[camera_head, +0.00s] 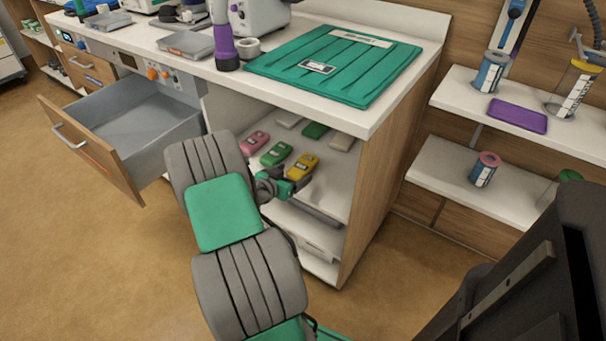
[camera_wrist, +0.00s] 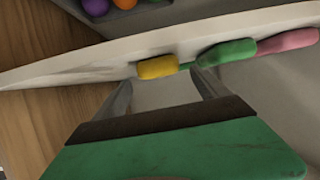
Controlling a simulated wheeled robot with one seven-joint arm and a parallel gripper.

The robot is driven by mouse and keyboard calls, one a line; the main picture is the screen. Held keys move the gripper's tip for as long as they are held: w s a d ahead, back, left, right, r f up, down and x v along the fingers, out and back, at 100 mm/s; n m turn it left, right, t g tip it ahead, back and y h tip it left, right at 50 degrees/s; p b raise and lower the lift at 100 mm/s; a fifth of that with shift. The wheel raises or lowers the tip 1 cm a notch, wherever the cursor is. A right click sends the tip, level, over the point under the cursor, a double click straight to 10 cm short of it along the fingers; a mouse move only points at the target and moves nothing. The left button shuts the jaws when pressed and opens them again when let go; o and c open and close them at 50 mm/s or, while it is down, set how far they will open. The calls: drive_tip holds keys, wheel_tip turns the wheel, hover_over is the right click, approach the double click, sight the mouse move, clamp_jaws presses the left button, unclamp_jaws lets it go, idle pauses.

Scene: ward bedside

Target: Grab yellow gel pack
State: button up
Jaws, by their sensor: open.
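The yellow gel pack (camera_head: 302,167) lies on the upper shelf inside the open cabinet, right of a green pack (camera_head: 276,154). In the wrist view the yellow gel pack (camera_wrist: 159,67) sits near the shelf's front edge, ahead of and between my gripper's fingers. My gripper (camera_wrist: 158,85) is open with nothing between its fingertips. In the head view my gripper (camera_head: 292,186) is at the cabinet opening, just in front of the yellow pack, partly hidden by my arm. Whether a finger touches the pack cannot be told.
A pink pack (camera_head: 254,141) lies left of the green one, with more packs behind. The cabinet's right side panel (camera_head: 385,170) stands close to the yellow pack. The countertop (camera_head: 375,122) overhangs the shelf. An open drawer (camera_head: 130,125) juts out at left.

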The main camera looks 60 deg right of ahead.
sight(299, 168)
drive_tip(key=b+x, duration=0.1)
drive_tip(key=x, duration=0.4)
drive_tip(key=shift+d+r, duration=0.1)
drive_tip(key=shift+r, duration=0.05)
drive_tip(key=shift+w, duration=0.1)
drive_tip(key=shift+c, duration=0.5)
drive_tip(key=c, duration=1.6)
drive_tip(key=shift+o, duration=0.2)
drive_tip(key=shift+r, duration=0.1)
